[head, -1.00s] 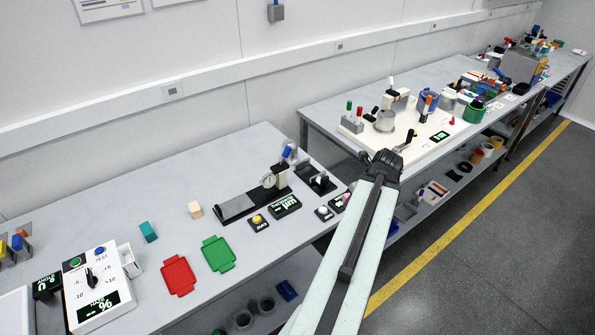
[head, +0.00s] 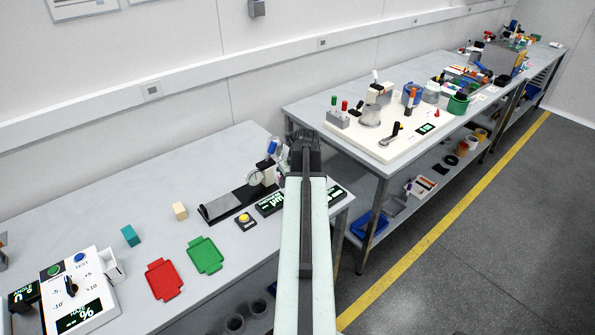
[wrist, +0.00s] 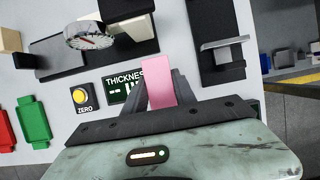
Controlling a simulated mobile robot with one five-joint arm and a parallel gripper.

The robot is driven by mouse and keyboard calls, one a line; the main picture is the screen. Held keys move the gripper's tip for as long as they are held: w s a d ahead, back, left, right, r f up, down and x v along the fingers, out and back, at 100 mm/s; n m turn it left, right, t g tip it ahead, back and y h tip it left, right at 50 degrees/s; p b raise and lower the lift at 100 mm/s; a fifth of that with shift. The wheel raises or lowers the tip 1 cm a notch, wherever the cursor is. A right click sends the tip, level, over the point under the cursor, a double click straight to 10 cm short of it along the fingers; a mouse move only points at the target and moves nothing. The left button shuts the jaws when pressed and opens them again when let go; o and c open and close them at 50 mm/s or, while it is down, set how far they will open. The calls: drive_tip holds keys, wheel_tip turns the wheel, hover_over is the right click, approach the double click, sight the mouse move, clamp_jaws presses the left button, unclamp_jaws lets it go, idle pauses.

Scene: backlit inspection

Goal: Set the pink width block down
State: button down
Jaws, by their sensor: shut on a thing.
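The pink width block (wrist: 156,76) stands up between the fingers of my gripper (wrist: 160,90) in the wrist view. My gripper is shut on it, above the table beside the thickness display (wrist: 122,87). In the head view my gripper (head: 304,142) reaches out over the right end of the near table, and the block is hidden there by my arm. I cannot tell how high the block is above the table.
A red tray (head: 164,280) and a green tray (head: 206,255) lie left on the near table (head: 100,205). A dial gauge (wrist: 90,34), a yellow zero button (wrist: 80,96) and a dark stand (wrist: 213,40) are close to my gripper. Bare table lies around the trays.

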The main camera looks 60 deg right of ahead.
drive_tip(key=w+d, duration=0.1)
drive_tip(key=d, duration=0.3)
drive_tip(key=w+d+f+b, duration=0.1)
drive_tip(key=w+d, duration=0.1)
drive_tip(key=d, duration=0.3)
drive_tip(key=w+d, duration=0.2)
drive_tip(key=d, duration=0.3)
drive_tip(key=shift+f, duration=0.2)
drive_tip(key=f+b, duration=0.4)
drive_tip(key=shift+w+d, duration=0.15)
drive_tip(key=shift+d, duration=0.25)
drive_tip(key=shift+r, duration=0.25)
drive_tip(key=shift+f, duration=0.25)
drive_tip(key=c, duration=1)
unclamp_jaws()
drive_tip(key=shift+r, duration=0.1)
drive_tip(key=p+v, duration=1.1)
drive_tip(key=v, duration=0.1)
drive_tip(key=shift+r, duration=0.2)
